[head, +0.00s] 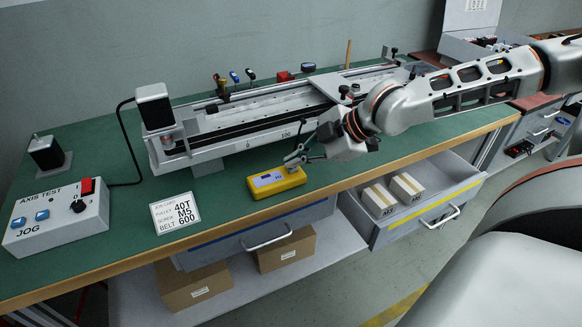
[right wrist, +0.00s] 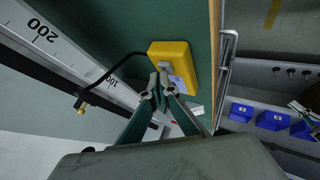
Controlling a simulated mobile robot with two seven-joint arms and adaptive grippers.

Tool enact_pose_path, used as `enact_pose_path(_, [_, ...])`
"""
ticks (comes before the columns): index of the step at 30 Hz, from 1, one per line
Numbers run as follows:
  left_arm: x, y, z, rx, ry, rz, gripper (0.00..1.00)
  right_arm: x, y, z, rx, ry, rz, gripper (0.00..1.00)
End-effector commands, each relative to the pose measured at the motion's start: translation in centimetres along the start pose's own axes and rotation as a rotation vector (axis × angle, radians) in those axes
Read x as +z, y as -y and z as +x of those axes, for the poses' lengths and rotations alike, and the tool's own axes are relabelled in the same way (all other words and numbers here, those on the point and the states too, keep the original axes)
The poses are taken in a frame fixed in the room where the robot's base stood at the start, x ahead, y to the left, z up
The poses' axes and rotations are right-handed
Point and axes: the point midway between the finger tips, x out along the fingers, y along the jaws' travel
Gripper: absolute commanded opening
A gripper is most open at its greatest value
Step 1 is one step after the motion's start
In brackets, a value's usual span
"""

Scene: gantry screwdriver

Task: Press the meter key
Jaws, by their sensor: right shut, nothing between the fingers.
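The yellow meter (head: 275,181) lies flat on the green bench top near its front edge, with a pale display on its face. It also shows in the right wrist view (right wrist: 181,51), with a black lead running from its side. My right gripper (head: 294,162) is shut and empty, its fingertips at the meter's upper face. In the right wrist view the closed fingertips (right wrist: 163,68) overlap the meter's face. I cannot tell whether they touch it, and the key is hidden or too small to make out. My left gripper is not in view.
The gantry rail (head: 265,115) runs behind the meter. A white job card (head: 175,213) and the jog control box (head: 57,218) lie to the left. An open drawer (head: 418,205) with two small boxes juts out below the bench.

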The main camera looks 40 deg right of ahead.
Motion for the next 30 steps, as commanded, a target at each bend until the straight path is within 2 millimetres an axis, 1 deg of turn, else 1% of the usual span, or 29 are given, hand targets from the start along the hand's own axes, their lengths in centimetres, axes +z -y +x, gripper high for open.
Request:
enact_pose_path(21, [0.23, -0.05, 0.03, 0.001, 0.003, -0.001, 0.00, 0.22, 0.22, 0.31, 0.000, 0.000, -0.001, 0.00])
enact_pose_path(30, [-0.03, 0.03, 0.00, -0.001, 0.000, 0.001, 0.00, -0.13, -0.16, -0.22, 0.002, 0.000, -0.002, 0.00])
